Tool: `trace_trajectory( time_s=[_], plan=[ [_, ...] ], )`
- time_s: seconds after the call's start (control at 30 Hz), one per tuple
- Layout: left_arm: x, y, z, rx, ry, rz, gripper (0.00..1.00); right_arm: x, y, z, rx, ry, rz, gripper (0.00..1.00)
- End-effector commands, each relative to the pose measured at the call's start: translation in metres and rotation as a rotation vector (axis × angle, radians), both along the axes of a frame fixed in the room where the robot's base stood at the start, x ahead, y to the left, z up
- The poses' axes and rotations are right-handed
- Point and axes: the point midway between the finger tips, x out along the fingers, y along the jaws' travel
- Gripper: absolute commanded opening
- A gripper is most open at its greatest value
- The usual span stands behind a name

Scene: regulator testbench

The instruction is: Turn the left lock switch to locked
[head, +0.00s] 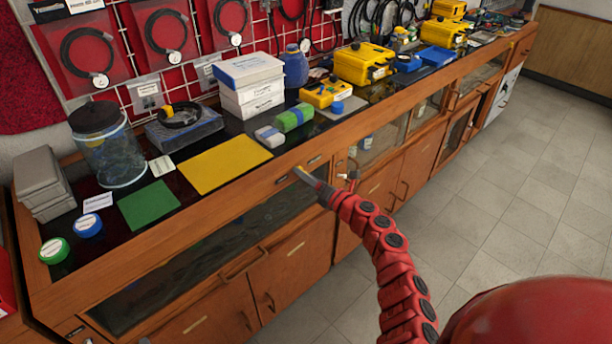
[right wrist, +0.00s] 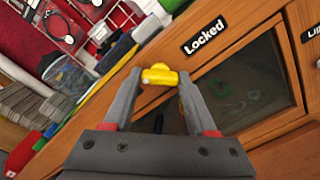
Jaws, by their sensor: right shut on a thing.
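The yellow lock switch (right wrist: 159,75) sits on the wooden front rail of the bench, between my fingertips in the right wrist view. A bit of it (head: 297,169) shows at the tip of my gripper in the head view. My right gripper (head: 307,177) reaches the rail from the front, its fingers (right wrist: 157,84) closed on both sides of the switch. A black "Locked" label (right wrist: 204,35) is on the rail beside the switch. The switch's exact angle is hard to tell. My left gripper is out of view.
The bench top holds a yellow sheet (head: 225,164), a green sheet (head: 148,205), a glass jar (head: 107,150) and stacked white boxes (head: 248,85). Below the rail are glass panels and wooden doors (head: 290,275). Open tiled floor (head: 500,200) lies to the right.

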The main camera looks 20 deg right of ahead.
Motion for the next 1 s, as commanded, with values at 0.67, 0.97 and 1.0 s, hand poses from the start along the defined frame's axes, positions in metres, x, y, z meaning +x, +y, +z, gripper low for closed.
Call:
trace_trajectory(
  time_s=[0.67,0.97,1.0],
  plan=[
    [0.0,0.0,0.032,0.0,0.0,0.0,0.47,0.0,-0.001,0.004,0.473,0.174,-0.003,0.02],
    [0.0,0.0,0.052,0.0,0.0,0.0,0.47,0.001,-0.001,0.004,0.743,0.271,-0.005,0.02],
    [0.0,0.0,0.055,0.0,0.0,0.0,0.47,0.0,-0.001,0.004,0.778,0.283,-0.004,0.02]
  ],
)
